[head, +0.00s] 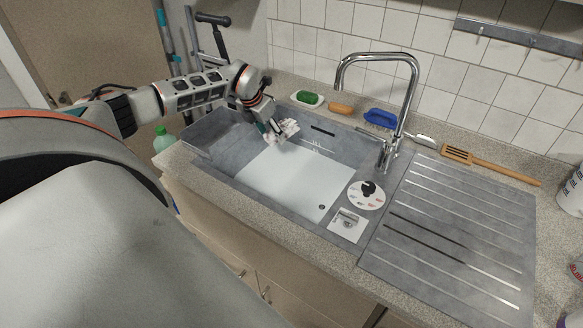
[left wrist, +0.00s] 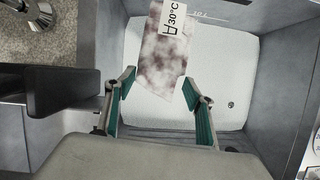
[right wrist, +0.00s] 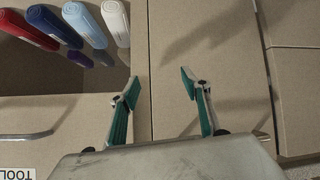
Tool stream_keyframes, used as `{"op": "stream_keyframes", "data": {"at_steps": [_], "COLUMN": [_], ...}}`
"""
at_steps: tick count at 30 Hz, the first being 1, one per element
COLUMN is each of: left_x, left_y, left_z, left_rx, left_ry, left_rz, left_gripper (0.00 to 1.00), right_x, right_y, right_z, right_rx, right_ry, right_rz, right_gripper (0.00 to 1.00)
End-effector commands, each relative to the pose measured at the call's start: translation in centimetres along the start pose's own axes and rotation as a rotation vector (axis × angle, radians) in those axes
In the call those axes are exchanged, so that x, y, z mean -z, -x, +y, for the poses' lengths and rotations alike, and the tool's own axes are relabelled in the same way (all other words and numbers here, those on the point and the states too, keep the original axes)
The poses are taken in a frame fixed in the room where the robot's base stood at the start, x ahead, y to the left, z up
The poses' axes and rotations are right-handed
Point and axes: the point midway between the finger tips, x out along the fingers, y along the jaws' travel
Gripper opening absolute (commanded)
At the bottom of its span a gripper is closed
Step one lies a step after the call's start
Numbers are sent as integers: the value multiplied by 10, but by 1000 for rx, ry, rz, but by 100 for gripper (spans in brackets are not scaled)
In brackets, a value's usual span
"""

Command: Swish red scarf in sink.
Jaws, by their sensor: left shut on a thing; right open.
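The cloth (head: 288,129) is mottled white and dull red, with a white "30°C" label. In the left wrist view the cloth (left wrist: 163,65) hangs at my left fingertips, its label towards the top. My left gripper (head: 271,133) is shut on it at the back left of the grey sink (head: 345,150). A pale, flat, whitish area, apparently water, fills the bottom of the basin. I cannot tell whether the cloth touches it. My right gripper (right wrist: 160,82) is open and empty in front of beige cabinet fronts; it is not in the head view.
A chrome tap (head: 378,56) stands behind the basin. A white dial plate (head: 366,195) is at its right, beside the ribbed drainboard (head: 450,230). Rolled towels (right wrist: 84,24) lie near my right gripper.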

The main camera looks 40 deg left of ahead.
Motion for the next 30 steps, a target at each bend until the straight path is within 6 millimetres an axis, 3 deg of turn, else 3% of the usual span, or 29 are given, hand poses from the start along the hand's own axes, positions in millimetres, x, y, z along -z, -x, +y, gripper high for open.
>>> {"op": "stream_keyframes", "data": {"at_steps": [18,30], "left_x": [-22,-23], "left_y": [51,55], "left_z": [0,0], "left_rx": [1,1], "left_ry": [-1,0], "left_rz": [-3,-1], "left_gripper": [33,33], "right_x": [-2,-1], "right_y": [0,0], "right_z": [6,5], "right_rx": [-3,-4], "right_ry": [14,7], "right_rz": [-1,0], "right_gripper": [47,47]}}
